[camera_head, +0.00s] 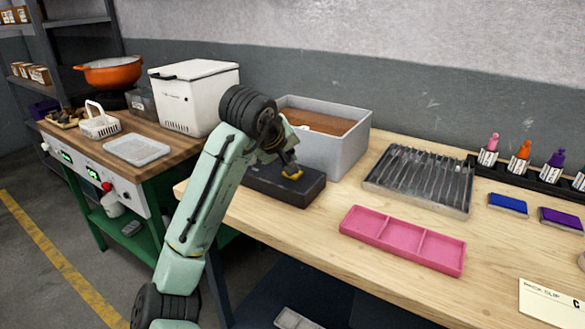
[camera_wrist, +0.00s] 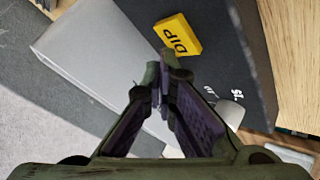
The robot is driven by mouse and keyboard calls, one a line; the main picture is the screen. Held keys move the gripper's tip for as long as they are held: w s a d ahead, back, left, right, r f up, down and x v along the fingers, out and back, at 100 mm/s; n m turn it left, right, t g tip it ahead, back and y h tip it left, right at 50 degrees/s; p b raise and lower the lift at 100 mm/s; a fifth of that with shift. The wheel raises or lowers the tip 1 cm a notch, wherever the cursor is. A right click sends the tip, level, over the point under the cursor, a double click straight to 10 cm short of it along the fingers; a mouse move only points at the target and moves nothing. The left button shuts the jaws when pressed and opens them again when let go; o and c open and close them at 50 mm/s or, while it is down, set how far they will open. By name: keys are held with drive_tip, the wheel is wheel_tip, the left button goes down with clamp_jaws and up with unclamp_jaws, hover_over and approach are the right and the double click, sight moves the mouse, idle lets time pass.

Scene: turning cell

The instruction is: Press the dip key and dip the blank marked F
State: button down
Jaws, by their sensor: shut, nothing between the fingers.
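The dip key (camera_wrist: 178,35) is a yellow block lettered DIP on a dark control box (camera_wrist: 232,60). In the head view the yellow key (camera_head: 292,175) shows just below my gripper (camera_head: 288,167), on the dark box beside the grey tank (camera_head: 352,145). My gripper (camera_wrist: 168,68) is shut and empty, pointing down at the box. Its fingertips overlap the near edge of the key in the wrist view; I cannot tell whether they touch it. No blank with a readable F shows in either view.
Brown contents (camera_head: 315,121) fill the tank. A slotted grey rack (camera_head: 420,178), a pink three-part tray (camera_head: 403,240) and marked bottles (camera_head: 519,158) stand to the right. A white lidded box (camera_head: 195,95) stands on the left bench.

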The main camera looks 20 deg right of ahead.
drive_tip(key=shift+r, duration=0.25)
wheel_tip(320, 180, up, 5)
drive_tip(key=p, duration=0.4)
drive_tip(key=shift+p, duration=0.4)
drive_tip(key=shift+f, duration=0.1)
idle(0.3)
